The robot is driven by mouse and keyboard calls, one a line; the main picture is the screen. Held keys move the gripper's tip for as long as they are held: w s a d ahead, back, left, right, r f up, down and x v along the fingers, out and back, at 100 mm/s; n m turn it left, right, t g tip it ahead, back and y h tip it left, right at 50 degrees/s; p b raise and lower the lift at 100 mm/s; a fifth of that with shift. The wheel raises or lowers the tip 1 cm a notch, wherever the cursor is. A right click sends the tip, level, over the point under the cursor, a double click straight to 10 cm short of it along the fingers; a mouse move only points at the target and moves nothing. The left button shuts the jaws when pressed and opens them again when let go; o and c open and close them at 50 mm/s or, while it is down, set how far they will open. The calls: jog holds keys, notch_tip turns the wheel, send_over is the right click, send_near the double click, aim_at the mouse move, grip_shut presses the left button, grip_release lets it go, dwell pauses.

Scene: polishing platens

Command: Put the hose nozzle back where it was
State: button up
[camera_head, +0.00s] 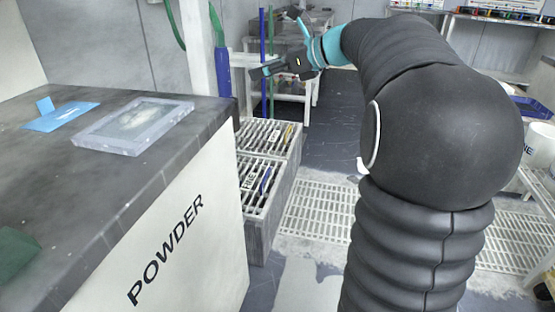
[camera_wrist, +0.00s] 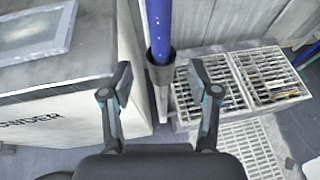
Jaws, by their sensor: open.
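A blue tube (camera_head: 221,70), which looks like the hose nozzle, stands upright beside a white post at the far edge of the powder counter. A green hose (camera_head: 214,25) runs down to its top. In the wrist view the blue tube (camera_wrist: 158,25) ends in a dark round collar (camera_wrist: 160,70); I cannot tell whether this is a holder or the nozzle's tip. My gripper (camera_wrist: 161,74) is open, with its fingers on either side of the collar in the picture. No finger visibly touches it. In the head view my gripper (camera_head: 279,48) is right of the tube.
The powder counter (camera_head: 60,180) carries a framed tray (camera_head: 133,126) and a blue sheet (camera_head: 60,116). Slatted grates (camera_head: 262,185) stand low behind it. Thin blue and green poles (camera_head: 262,50) rise near my gripper. Shelves (camera_head: 540,185) stand at the right.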

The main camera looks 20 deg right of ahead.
jog(key=s+a+f+n, duration=0.1)
jog(key=s+a, duration=0.1)
jog(key=s+a+f+n+g+h, duration=0.1)
jog(key=s+a+f+n, duration=0.1)
jog(key=s, duration=0.1)
jog(key=s+a+f+n+g, duration=0.1)
jog(key=s+a+n, duration=0.1)
jog(key=shift+s+a+f+h, duration=0.1)
jog(key=shift+s+f+h, duration=0.05)
jog(key=shift+h, duration=0.25)
jog(key=s+f+n+g+h, duration=0.1)
jog(key=s+f+n+h, duration=0.3)
jog(key=s+f+n, duration=0.4)
jog(key=s+a+f+n+g+h, duration=0.1)
jog(key=s+f+n+h, duration=0.2)
jog(key=s+f+n, duration=0.6)
jog(key=s+n, duration=0.5)
jog(key=s, duration=0.3)
jog(key=shift+a+f+h, duration=0.15)
jog(key=shift+a+h, duration=0.1)
jog(key=shift+h, duration=0.15)
jog(key=shift+s, duration=0.1)
